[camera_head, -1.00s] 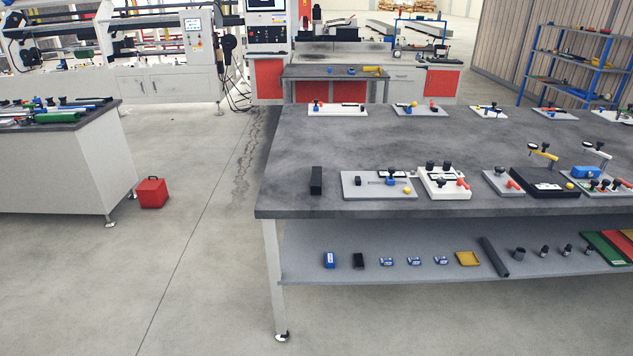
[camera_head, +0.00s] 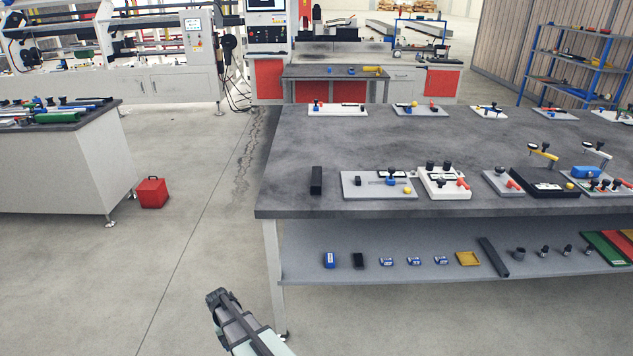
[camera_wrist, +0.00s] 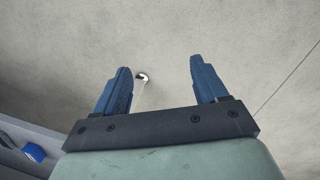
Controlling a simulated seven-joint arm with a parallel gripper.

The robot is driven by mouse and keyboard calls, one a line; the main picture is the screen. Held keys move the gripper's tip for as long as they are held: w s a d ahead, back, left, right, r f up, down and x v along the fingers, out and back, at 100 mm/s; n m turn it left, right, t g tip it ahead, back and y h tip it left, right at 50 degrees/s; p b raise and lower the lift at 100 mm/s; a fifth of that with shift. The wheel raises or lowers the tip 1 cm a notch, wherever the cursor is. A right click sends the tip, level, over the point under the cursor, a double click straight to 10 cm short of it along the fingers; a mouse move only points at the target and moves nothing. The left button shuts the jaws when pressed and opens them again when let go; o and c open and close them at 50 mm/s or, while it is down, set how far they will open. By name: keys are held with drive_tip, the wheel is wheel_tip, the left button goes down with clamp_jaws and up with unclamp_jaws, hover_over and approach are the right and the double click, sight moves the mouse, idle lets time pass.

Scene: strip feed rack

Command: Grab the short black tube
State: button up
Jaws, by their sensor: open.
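A short dark tube (camera_head: 520,253) stands on the lower shelf of the large workbench, right of a long dark bar (camera_head: 494,256). It is small in the head view, so its exact shape is hard to tell. It does not show in the wrist view. My gripper (camera_head: 217,298) is at the bottom of the head view, left of the bench leg and far left of the tube. In the wrist view my gripper (camera_wrist: 161,78) has its two blue fingers wide apart, with nothing between them but floor and a bench foot beyond.
The lower shelf (camera_head: 400,272) also holds a blue box (camera_head: 330,260), a black block (camera_head: 358,260), several small blue-white boxes and a yellow tray (camera_head: 467,258). The tabletop (camera_head: 400,140) overhangs it. A red box (camera_head: 152,192) stands on the open floor at left.

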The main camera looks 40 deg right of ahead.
drive_tip(key=w+d+r+m+t, duration=0.2)
drive_tip(key=w+d+r, duration=0.65)
drive_tip(key=w, duration=0.45)
drive_tip(key=w+d+r+m+t+h, duration=0.1)
drive_tip(key=w+d+r, duration=0.55)
drive_tip(key=r, duration=0.45)
drive_tip(key=w+d+r+m+t+h, duration=0.1)
drive_tip(key=w+d+r, duration=0.5)
drive_tip(key=r, duration=0.5)
drive_tip(key=w+d+r+m+t+h, duration=0.15)
drive_tip(key=w+d+r, duration=0.25)
drive_tip(key=d+r, duration=0.5)
wheel_tip(320, 180, up, 13)
drive_tip(key=g+y, duration=0.3)
hover_over(316, 176)
drive_tip(key=s+a, duration=0.1)
drive_tip(key=shift+n, duration=0.25)
drive_tip(key=f, duration=0.4)
drive_tip(key=d+f, duration=0.1)
drive_tip(key=f, duration=0.4)
drive_tip(key=w+f, duration=0.1)
drive_tip(key=f, duration=0.3)
drive_tip(key=shift+d+f, duration=0.2)
drive_tip(key=shift+f, duration=0.15)
drive_tip(key=c, duration=1.3)
